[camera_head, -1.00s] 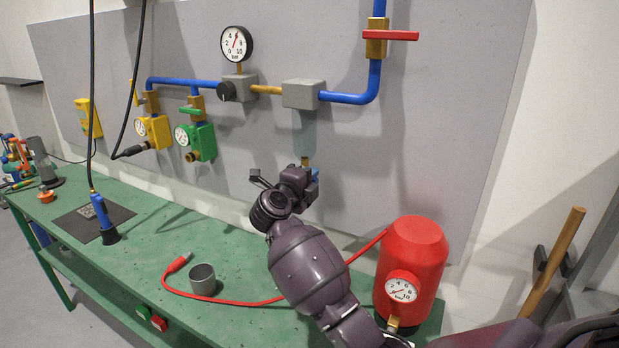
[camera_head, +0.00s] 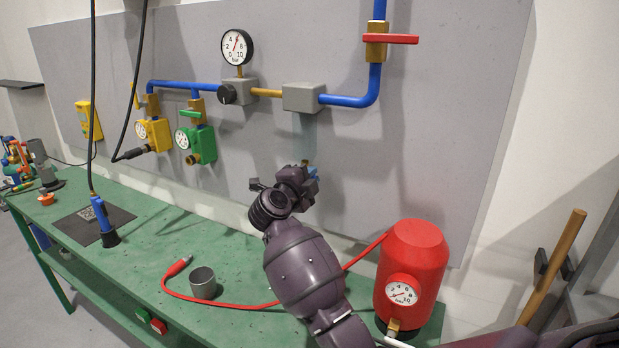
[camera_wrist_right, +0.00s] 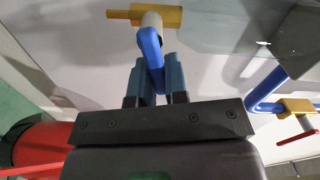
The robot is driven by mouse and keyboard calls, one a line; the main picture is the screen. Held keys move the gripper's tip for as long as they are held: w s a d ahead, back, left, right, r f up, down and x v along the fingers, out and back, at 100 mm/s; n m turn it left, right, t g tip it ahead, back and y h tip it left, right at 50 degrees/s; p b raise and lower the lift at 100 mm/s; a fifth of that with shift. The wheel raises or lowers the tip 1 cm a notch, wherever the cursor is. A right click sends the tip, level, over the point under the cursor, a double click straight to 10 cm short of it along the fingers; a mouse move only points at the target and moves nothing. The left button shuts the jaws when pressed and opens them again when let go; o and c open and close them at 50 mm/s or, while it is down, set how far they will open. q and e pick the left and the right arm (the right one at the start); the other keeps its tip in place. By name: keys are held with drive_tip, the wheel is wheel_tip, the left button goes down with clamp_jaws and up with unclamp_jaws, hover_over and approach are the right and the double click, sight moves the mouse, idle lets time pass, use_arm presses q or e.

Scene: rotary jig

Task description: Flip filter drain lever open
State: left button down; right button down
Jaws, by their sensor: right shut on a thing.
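The filter (camera_head: 303,97) is a grey block on the wall pipe, with a pale see-through bowl (camera_head: 304,130) below it. A small brass drain (camera_head: 306,162) is at the bowl's lower end. In the right wrist view the brass drain valve (camera_wrist_right: 170,15) has a blue lever (camera_wrist_right: 150,45) hanging from it. My right gripper (camera_wrist_right: 158,75) is shut on this lever, one finger on each side. In the head view the right gripper (camera_head: 309,180) is just below the bowl, and my wrist hides most of the lever. My left gripper is not in view.
A red tank (camera_head: 412,262) with a gauge stands on the green bench (camera_head: 160,240), right of my arm. A grey cup (camera_head: 203,284) and a red hose (camera_head: 240,305) lie in front. A green regulator (camera_head: 200,145) is on the wall to the left.

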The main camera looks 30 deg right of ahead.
drive_tip(key=c, duration=1.4)
unclamp_jaws()
